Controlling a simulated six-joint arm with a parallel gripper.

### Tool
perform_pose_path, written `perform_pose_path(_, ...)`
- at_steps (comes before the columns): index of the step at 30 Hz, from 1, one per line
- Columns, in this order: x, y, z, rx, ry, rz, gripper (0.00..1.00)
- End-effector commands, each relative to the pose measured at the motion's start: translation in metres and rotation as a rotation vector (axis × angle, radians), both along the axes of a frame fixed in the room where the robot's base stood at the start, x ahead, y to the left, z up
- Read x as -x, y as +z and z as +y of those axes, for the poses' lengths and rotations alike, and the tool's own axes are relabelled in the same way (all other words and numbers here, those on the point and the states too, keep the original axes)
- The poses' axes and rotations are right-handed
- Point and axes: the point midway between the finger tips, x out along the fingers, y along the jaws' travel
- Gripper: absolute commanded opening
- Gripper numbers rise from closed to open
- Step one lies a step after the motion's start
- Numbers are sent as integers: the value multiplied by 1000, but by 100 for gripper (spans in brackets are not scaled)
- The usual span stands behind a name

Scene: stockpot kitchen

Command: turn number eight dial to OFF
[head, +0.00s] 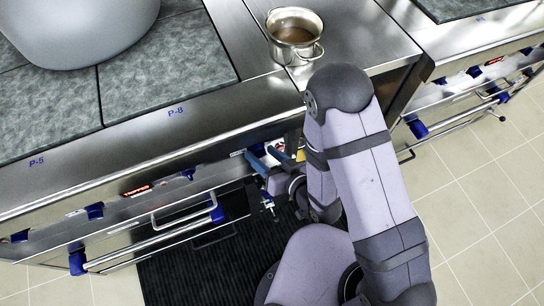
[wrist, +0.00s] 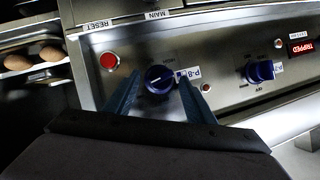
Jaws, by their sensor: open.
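The number eight dial (wrist: 158,80) is a round blue knob on the steel front panel, beside a label reading P-8, in the wrist view. My gripper (wrist: 159,77) is open, with one blue finger on each side of the dial. I cannot tell whether the fingers touch it. The dial's pointer direction and small markings are too blurred to read. In the head view my gripper (head: 268,160) is at the stove's front panel, under the counter edge. I cannot make out the dial there.
A red RESET button (wrist: 109,61) is left of the dial. Another blue dial (wrist: 260,71) and a red TRIPPED sign (wrist: 302,48) are to the right. Eggs (wrist: 50,55) lie on shelves at far left. A small pot (head: 294,35) of brown liquid stands on the counter.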

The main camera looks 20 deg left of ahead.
Motion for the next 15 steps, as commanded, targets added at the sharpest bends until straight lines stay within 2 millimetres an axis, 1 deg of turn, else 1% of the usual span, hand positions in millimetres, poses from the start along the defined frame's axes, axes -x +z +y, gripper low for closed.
perform_pose_path(8, -1, -1, -1, -18, -2, 17, 50)
perform_pose_path(15, -4, -4, -3, -114, -6, 111, 50)
